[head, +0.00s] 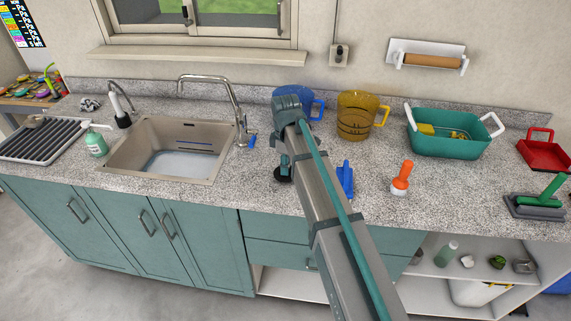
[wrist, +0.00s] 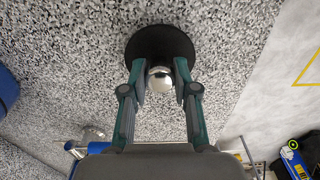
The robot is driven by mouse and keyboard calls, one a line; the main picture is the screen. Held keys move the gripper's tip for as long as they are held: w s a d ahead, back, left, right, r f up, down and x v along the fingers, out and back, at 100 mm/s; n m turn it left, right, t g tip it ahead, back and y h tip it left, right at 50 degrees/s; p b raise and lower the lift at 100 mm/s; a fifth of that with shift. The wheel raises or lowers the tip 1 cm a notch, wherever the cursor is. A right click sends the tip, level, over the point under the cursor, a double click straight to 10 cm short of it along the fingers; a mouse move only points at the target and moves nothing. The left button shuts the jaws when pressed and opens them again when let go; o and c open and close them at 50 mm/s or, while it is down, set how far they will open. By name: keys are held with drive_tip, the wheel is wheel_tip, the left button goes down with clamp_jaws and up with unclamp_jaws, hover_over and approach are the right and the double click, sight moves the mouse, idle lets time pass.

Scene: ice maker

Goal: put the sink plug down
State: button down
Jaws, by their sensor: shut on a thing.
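The sink plug is a black disc (wrist: 160,42) with a shiny metal knob (wrist: 160,79). My gripper (wrist: 160,70) is shut on the knob, one finger on each side. In the head view the dark plug (head: 283,176) shows under my gripper (head: 284,165), over the counter right of the sink. It is at or very close to the counter surface; I cannot tell if it touches. My arm hides part of the counter behind it.
The sink (head: 180,148) with its tap (head: 215,85) lies to the left. A blue brush (head: 346,180) is close on the right, with an orange-handled tool (head: 402,178) beyond. Blue (head: 295,99) and yellow (head: 357,115) jugs stand behind. The counter front edge is near.

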drive_tip(key=shift+f, duration=0.15)
drive_tip(key=c, duration=0.9)
unclamp_jaws()
wheel_tip(320, 180, up, 12)
drive_tip(key=shift+r+b, duration=0.15)
drive_tip(key=shift+b, duration=1)
drive_tip(key=shift+a, duration=0.1)
